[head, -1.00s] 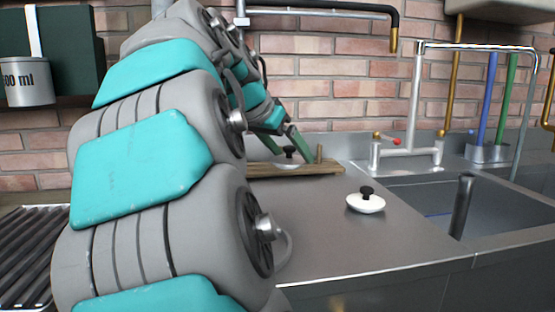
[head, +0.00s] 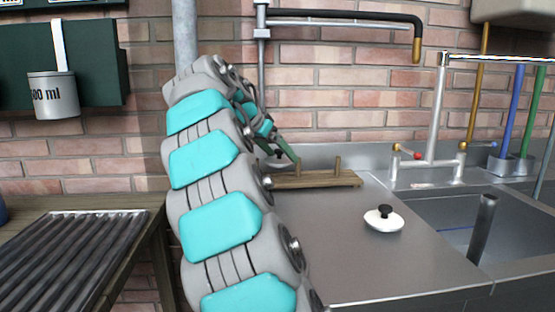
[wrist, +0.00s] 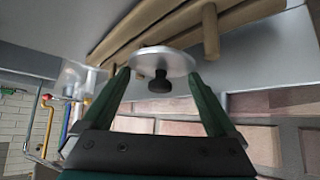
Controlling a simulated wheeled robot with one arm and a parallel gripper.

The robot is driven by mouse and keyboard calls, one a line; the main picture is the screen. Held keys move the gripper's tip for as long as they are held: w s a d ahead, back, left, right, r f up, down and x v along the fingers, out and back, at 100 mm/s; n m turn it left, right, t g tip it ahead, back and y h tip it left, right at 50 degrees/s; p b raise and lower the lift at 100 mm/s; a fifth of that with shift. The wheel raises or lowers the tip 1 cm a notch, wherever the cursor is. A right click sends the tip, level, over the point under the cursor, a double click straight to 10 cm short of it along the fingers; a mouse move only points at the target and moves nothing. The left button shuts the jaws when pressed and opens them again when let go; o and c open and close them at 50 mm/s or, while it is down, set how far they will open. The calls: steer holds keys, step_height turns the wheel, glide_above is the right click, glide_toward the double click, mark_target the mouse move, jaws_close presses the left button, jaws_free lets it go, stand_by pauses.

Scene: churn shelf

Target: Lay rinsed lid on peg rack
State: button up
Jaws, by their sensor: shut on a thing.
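A white lid with a black knob (wrist: 165,62) is held between the green fingers of my gripper (wrist: 157,78) in the wrist view. The wooden peg rack (wrist: 155,28), with an upright peg, shows just beyond the lid; I cannot tell whether they touch. In the head view, the peg rack (head: 318,180) lies on the counter by the wall, two pegs standing up. My gripper (head: 284,150) is at its left end, partly hidden by my arm. A second white lid with a black knob (head: 383,221) lies on the counter left of the sink.
A steel sink (head: 440,215) with an upright grey pipe is at the right, a tap (head: 430,165) behind it. A ribbed draining rack (head: 70,255) is at the left. A 500 ml cup (head: 53,95) hangs on the wall.

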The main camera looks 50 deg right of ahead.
mark_target(273, 160)
steer(key=shift+w+d, duration=0.15)
steer(key=shift+w, duration=0.2)
steer(key=shift+f+b, duration=1.25)
steer(key=shift+f, duration=0.5)
steer(key=shift+f, duration=0.1)
steer(key=shift+f, duration=0.1)
steer(key=o, duration=1.2)
steer(key=shift+c, duration=0.2)
steer(key=shift+r, duration=0.4)
steer(key=p+v, duration=0.3)
steer(key=v, duration=0.8)
steer(key=shift+a+r, duration=0.15)
steer(key=shift+a, duration=0.2)
